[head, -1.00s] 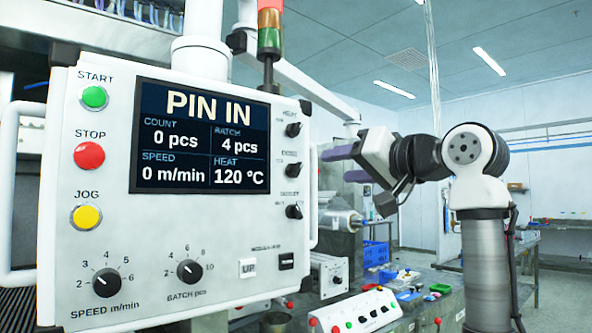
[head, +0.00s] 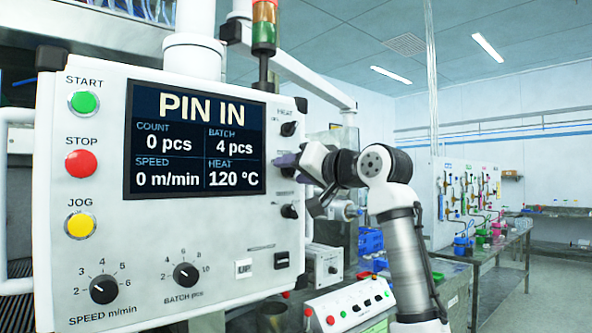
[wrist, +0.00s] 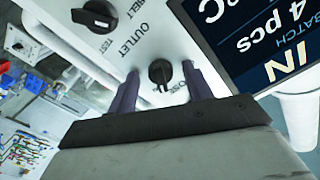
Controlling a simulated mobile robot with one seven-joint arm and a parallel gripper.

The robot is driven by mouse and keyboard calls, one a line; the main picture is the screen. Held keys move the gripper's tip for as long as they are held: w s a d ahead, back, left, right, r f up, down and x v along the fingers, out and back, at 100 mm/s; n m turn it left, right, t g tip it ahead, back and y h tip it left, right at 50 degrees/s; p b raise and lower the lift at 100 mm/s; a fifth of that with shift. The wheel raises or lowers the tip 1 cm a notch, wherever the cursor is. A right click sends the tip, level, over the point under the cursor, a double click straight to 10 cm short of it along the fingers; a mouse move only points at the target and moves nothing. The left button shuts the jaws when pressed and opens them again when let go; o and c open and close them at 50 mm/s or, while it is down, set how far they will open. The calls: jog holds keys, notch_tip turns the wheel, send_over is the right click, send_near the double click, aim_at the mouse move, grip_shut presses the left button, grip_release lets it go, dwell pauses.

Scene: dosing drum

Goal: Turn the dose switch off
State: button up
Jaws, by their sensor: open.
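The dose switch (wrist: 160,72) is the black middle knob in the column at the panel's right edge. In the wrist view it lies between my two purple fingers, one on each side. My gripper (wrist: 161,71) is open around it; I cannot tell whether either finger touches it. In the head view my gripper (head: 284,160) reaches the panel from the right and covers most of the switch.
The outlet knob (head: 289,211) is just below and the heat knob (head: 288,129) above. The display (head: 197,140) reads "PIN IN", 0 pcs, 0 m/min, 120 °C. A grab handle runs along the panel's right side. A white button box (head: 350,302) stands below.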

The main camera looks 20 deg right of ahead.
jog(key=c, duration=1)
jog(key=shift+o, duration=0.2)
jog(key=n+p, duration=0.3)
jog(key=n, duration=0.2)
jog(key=shift+n+p, duration=0.35)
jog(key=shift+n, duration=0.05)
jog(key=n+p, duration=0.2)
jog(key=n, duration=0.4)
jog(key=o, duration=1)
jog(key=shift+c, duration=0.2)
